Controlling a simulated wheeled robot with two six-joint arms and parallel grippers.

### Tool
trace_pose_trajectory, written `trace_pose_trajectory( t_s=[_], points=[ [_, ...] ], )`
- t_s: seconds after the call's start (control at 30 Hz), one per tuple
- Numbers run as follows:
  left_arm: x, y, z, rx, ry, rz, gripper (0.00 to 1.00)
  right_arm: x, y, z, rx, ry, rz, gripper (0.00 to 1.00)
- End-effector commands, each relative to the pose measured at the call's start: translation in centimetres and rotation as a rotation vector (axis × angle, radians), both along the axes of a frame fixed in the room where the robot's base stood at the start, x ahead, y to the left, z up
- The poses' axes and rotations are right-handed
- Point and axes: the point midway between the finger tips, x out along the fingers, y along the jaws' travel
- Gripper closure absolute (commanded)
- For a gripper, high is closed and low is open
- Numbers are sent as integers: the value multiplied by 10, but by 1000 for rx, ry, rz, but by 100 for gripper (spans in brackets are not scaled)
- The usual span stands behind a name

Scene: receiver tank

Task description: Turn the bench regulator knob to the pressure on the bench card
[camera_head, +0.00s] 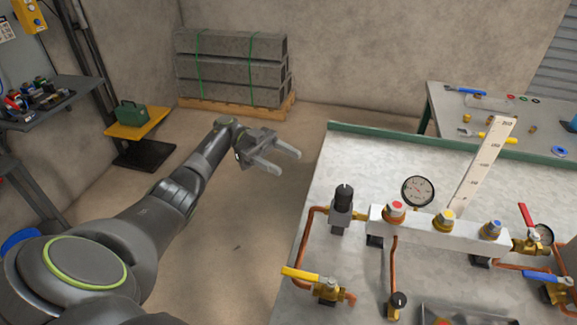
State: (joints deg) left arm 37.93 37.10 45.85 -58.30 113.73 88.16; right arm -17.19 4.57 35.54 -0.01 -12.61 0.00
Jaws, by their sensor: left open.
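The bench regulator has a black knob (344,196) on a grey body, standing upright at the left end of the pipework on the bench (345,160). I cannot pick out a bench card for certain. My left gripper (289,164) is open and empty, left of the bench and apart from the knob. My right gripper is not in view.
A pale manifold (430,230) carries red, yellow and blue caps. A yellow-handled valve (301,275) and copper pipes stand at the bench's front left. A red-handled valve (527,217) is at the right. Grey blocks (230,70) are stacked behind. The bench's back left surface is clear.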

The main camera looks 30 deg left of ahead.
Motion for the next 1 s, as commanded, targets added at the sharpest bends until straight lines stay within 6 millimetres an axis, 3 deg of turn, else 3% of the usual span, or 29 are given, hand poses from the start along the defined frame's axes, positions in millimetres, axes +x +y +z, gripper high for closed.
trace_pose_trajectory(
  t_s=[0.27,0.47,0.73,1.0],
  points=[
    [0,0,-1,3,-3,2,44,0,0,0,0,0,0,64],
    [-6,-11,-32,68,-164,71,44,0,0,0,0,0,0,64],
    [-28,-36,-102,312,-760,204,44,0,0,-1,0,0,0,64],
    [-57,-52,-127,553,-1355,224,44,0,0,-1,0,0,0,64]
  ],
)
